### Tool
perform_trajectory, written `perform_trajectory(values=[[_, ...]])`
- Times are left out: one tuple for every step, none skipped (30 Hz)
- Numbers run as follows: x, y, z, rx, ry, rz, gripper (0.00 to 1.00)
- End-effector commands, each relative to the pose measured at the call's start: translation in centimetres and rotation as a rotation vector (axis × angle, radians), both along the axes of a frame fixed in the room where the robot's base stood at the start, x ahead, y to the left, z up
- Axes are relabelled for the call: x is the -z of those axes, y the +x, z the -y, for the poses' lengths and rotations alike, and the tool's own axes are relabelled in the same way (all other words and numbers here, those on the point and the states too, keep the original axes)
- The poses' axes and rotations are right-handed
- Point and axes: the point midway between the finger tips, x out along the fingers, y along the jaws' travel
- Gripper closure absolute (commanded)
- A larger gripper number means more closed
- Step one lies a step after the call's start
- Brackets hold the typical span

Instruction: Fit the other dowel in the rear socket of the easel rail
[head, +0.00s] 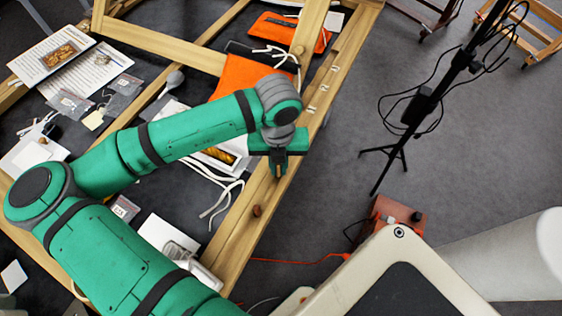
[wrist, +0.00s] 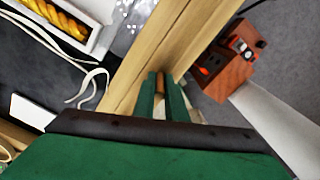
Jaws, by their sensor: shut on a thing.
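The easel rail (head: 240,240) is a long pale wooden beam running diagonally from lower left to upper right; it also shows in the wrist view (wrist: 130,75). My gripper (head: 278,172) points down over the rail. In the wrist view, its green fingers (wrist: 160,92) are shut on a small brown dowel (wrist: 159,82), mostly hidden between them. Another brown dowel (head: 257,211) stands on the rail, a little nearer the bottom of the head view than my gripper. I cannot make out an empty socket or whether the held dowel touches the rail.
White cords (head: 222,190) and a tray with a gilt piece (wrist: 65,20) lie left of the rail. An orange cloth (head: 240,75) lies under the frame. A red-brown box (head: 392,218) and a black stand (head: 425,100) are on the right, with open grey floor.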

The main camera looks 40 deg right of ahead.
Motion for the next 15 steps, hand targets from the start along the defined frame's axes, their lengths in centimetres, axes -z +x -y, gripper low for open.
perform_trajectory(values=[[0.23,0.09,-0.08,-0.003,-0.001,0.0,1.0],[0.27,0.14,-0.12,-0.004,-0.002,0.001,1.0],[0.28,0.18,-0.17,-0.006,-0.002,0.001,1.0],[0.27,0.2,-0.19,-0.007,-0.003,0.002,1.0],[0.26,0.22,-0.22,-0.007,-0.003,0.002,1.0],[0.25,0.24,-0.25,-0.008,-0.003,0.002,1.0],[0.24,0.24,-0.25,-0.008,-0.003,0.002,1.0],[0.23,0.25,-0.26,-0.008,-0.003,0.002,0.82],[0.23,0.25,-0.26,-0.009,-0.003,0.002,0.72],[0.22,0.25,-0.26,-0.008,-0.003,0.002,0.7],[0.22,0.24,-0.25,-0.008,-0.003,0.002,0.7],[0.21,0.24,-0.23,-0.008,-0.003,0.002,0.7],[0.21,0.22,-0.22,-0.007,-0.003,0.002,0.7],[0.21,0.22,-0.21,-0.007,-0.003,0.002,0.7],[0.2,0.2,-0.19,-0.006,-0.003,0.002,0.7]])
